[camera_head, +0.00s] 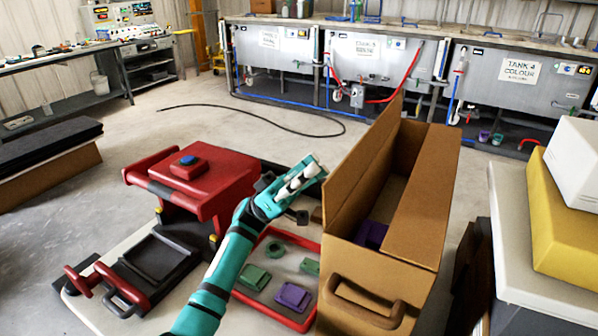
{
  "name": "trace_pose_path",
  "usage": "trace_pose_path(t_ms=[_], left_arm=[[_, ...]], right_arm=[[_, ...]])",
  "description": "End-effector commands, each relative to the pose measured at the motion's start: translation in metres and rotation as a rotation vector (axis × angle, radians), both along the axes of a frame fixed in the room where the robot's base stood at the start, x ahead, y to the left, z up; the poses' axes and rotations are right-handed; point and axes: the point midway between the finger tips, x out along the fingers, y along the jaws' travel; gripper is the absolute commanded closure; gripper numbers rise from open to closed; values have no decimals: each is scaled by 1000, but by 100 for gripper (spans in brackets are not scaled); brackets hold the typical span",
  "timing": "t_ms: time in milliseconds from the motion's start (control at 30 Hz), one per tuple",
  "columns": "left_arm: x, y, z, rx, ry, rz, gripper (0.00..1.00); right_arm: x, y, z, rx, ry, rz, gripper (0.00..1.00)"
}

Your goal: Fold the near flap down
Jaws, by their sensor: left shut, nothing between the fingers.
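An open brown cardboard box (340,256) stands right of centre. Its left flap (358,165) stands upright, and its right flap (424,190) lies inward over part of the opening. The near end carries a brown handle (365,305); I cannot make out a separate near flap there. A purple piece (371,235) shows inside the box. My left gripper (309,172), on a teal arm, is shut and empty. Its tips point up and right, just left of the upright flap, seemingly apart from it. My right gripper is not in view.
A red tray (262,306) with green and purple pieces lies under my left arm. A red press-like machine (195,180) stands left on the same pale table. White and yellow blocks (555,226) stand on the right. Dip tanks (365,65) line the back wall.

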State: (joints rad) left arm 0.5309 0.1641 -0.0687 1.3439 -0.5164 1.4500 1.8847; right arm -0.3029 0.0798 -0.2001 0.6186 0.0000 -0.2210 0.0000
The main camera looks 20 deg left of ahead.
Motion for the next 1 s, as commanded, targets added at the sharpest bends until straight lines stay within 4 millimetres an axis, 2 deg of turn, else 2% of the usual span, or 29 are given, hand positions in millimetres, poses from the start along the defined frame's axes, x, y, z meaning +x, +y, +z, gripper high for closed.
trace_pose_path(t_ms=[33, 100, 267, 1000], left_arm=[[-1, -6, 10, -2, 0, -1, 100], [-3, -12, 18, -3, 0, -1, 100], [-4, -22, 28, -1, 0, 0, 100], [-5, -28, 33, 52, -10, 2, 100]], right_arm=[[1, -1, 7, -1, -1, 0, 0], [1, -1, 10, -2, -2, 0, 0], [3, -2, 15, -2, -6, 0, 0], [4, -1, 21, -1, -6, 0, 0]])
